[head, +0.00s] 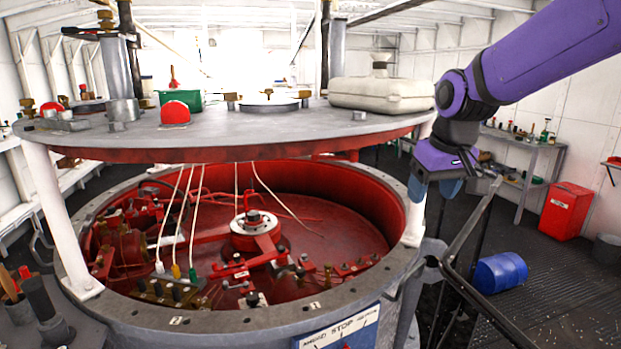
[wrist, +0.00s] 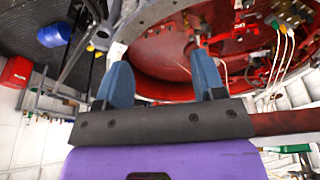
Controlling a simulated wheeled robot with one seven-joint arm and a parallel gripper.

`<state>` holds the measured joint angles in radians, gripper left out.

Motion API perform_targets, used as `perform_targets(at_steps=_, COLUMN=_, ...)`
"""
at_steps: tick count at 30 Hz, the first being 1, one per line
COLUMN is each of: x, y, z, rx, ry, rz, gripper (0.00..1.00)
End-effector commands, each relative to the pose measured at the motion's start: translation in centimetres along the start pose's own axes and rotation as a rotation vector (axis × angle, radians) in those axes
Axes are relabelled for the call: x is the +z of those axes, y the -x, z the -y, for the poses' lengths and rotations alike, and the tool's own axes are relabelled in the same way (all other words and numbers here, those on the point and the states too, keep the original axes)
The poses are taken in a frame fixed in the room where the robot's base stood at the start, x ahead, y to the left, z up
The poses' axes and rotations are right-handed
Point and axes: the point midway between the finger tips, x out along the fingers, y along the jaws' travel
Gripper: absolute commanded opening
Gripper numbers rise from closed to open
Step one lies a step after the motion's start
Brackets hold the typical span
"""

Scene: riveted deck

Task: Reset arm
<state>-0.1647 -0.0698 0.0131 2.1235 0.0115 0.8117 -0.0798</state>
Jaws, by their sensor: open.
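My purple arm comes in from the upper right in the head view. My gripper (head: 436,187) hangs beside the right edge of the round raised tabletop (head: 270,135), outside a white post. In the wrist view the two blue fingers of my gripper (wrist: 166,84) stand wide apart with nothing between them. The red-lined round housing (wrist: 160,75) lies beyond the fingers in that view. I cannot tell from these frames whether the fingers touch anything.
Below the tabletop, the red housing (head: 330,235) holds levers, fittings and hanging white wires. A dark metal railing (head: 465,245) stands just below and right of my gripper. A blue barrel (head: 500,272) and a red bin (head: 566,211) are on the floor at right.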

Motion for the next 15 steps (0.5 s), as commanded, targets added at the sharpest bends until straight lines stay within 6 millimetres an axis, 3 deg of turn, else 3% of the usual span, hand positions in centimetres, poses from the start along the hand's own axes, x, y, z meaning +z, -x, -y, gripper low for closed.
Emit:
perform_targets(at_steps=1, x=1.4, y=1.4, z=-0.4, rx=0.006, ry=-0.016, rz=-0.016, gripper=0.63)
perform_targets(at_steps=6, x=6.1, y=4.5, z=-1.3, rx=0.021, ry=-0.066, rz=-0.053, gripper=0.63)
perform_targets(at_steps=15, x=14.6, y=8.2, z=-2.1, rx=0.049, ry=-0.152, rz=-0.120, gripper=0.63)
